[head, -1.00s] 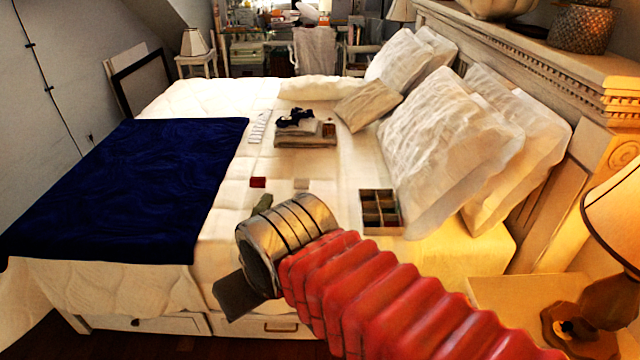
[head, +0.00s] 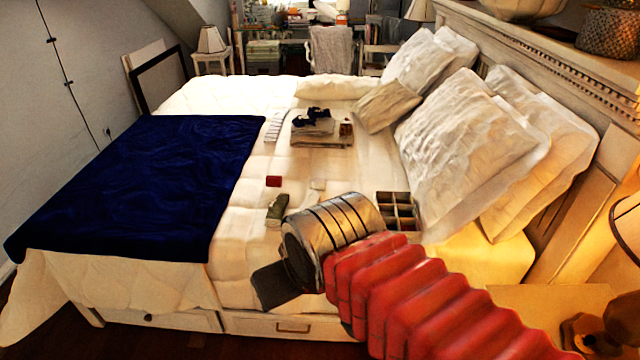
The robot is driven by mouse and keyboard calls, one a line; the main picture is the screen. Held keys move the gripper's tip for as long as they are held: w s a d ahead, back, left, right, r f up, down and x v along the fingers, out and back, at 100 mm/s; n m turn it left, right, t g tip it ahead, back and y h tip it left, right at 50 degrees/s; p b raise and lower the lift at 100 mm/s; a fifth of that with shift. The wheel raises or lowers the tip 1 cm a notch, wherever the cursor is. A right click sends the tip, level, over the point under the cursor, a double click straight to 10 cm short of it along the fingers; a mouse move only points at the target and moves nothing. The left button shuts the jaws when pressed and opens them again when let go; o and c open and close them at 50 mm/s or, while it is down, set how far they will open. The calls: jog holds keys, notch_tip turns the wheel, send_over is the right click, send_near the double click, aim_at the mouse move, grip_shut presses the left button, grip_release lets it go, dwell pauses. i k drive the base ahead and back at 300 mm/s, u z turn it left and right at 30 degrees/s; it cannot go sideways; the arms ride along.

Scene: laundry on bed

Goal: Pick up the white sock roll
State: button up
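A small white roll (head: 317,184), which looks like the white sock roll, lies on the cream quilt near the middle of the bed. My gripper (head: 275,286) is in front of these rolls, above the near side of the bed and apart from the white roll. Only a dark finger part shows beyond the metal wrist, so its opening is hidden. I see nothing held in it.
A compartment box (head: 383,197) sits to the right, partly behind my wrist. Folded clothes (head: 318,140) lie farther back, near the pillows (head: 470,135). A navy blanket (head: 140,185) covers the left of the bed. The quilt around the rolls is mostly clear.

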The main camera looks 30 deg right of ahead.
aim_at(316, 183)
jog(key=i, duration=0.95)
jog(key=u, duration=0.05)
